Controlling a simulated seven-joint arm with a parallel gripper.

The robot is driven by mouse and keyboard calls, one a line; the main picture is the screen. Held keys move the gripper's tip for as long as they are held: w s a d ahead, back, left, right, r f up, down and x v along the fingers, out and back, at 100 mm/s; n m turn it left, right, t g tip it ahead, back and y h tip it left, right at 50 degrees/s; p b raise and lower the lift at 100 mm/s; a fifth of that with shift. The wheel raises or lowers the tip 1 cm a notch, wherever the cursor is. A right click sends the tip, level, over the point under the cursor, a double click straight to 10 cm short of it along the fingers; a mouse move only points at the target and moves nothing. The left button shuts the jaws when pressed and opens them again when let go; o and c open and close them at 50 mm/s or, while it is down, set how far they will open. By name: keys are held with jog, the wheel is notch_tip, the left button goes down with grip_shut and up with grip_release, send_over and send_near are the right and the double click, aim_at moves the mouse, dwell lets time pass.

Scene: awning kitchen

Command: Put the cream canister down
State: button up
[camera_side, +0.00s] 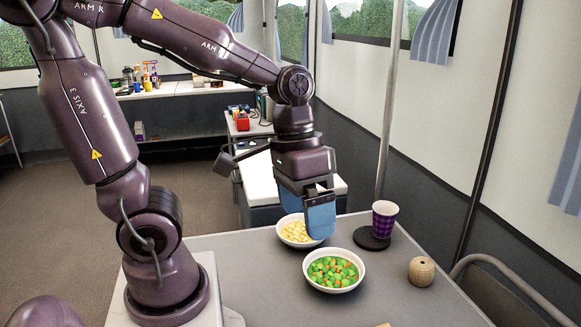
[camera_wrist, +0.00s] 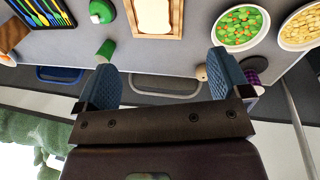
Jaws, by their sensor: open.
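My gripper (camera_side: 308,214) hangs above the table's far edge, fingers pointing down, over the bowl of yellow pieces. In the wrist view my gripper (camera_wrist: 160,62) has its blue fingers wide apart with nothing held between them. A small tan, rounded object with a dark spot on top, possibly the cream canister (camera_side: 421,271), stands on the table at the right, apart from my gripper. In the wrist view a small part of it (camera_wrist: 201,72) shows beside the right finger, which hides the rest.
A bowl of yellow pieces (camera_side: 298,230) and a bowl of green and orange pieces (camera_side: 335,287) stand near my gripper. A wooden tray (camera_wrist: 180,12) and green objects (camera_wrist: 105,48) lie elsewhere.

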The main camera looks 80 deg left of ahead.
notch_tip(320, 180, up, 6)
jog(key=s+a+m+t+y, duration=0.1)
jog(key=a+t+y, duration=0.1)
jog(key=t, duration=0.2)
jog(key=shift+s+t, duration=0.3)
jog(key=shift+a+f, duration=0.1)
dwell(0.6)
